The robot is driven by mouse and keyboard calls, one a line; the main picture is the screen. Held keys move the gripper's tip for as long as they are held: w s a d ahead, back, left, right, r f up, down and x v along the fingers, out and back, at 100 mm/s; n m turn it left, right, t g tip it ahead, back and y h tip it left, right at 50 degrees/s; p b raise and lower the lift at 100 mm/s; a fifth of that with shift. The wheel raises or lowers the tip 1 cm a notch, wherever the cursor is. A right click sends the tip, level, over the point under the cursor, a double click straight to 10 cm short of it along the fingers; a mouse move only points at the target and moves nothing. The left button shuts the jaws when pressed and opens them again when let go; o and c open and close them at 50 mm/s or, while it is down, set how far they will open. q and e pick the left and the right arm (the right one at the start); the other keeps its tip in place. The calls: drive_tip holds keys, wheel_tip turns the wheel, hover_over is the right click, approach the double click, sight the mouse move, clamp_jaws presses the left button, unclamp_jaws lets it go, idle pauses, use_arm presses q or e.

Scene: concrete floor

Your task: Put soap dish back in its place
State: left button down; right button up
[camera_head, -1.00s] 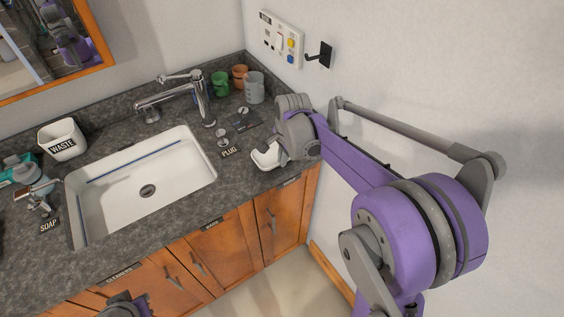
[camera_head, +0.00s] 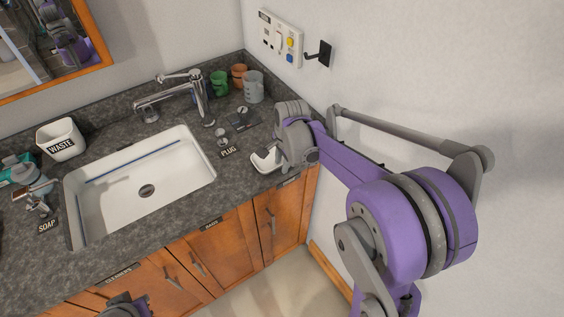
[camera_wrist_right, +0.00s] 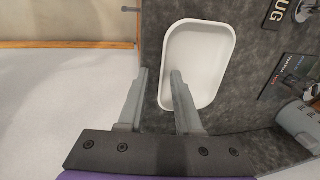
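The soap dish, a shallow white rounded tray, lies on the dark counter near its front right corner (camera_head: 264,160). It fills the upper middle of the right wrist view (camera_wrist_right: 205,60). My right gripper (camera_wrist_right: 159,72) is open around the dish's near side wall. One finger is over the inside of the dish and the other is outside it, beyond the counter edge. A gap shows between the fingers; I cannot tell if either touches the wall. In the head view, my right wrist hides part of the dish. My left gripper's fingers are not visible.
The white sink (camera_head: 150,185) is left of the dish, with a faucet (camera_head: 175,97) behind. A SOAP label (camera_head: 47,226) is on the counter left of the sink. A PLUG label (camera_head: 229,152), a plug and several cups stand near the dish. The wall (camera_head: 400,60) is close on the right.

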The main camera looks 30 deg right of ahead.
wheel_tip(320, 180, up, 12)
drive_tip(key=s, duration=0.2)
drive_tip(key=s+a+f+n+t, duration=0.2)
drive_tip(key=s+a+f+n, duration=0.2)
drive_tip(key=s+n, duration=0.4)
drive_tip(key=s+a+f+n+t, duration=0.1)
drive_tip(key=s+a+f+n, duration=0.3)
drive_tip(key=s+n, duration=0.5)
drive_tip(key=shift+s+a+t+p, duration=0.2)
drive_tip(key=shift+a+t+p, duration=0.25)
drive_tip(key=shift+a, duration=0.75)
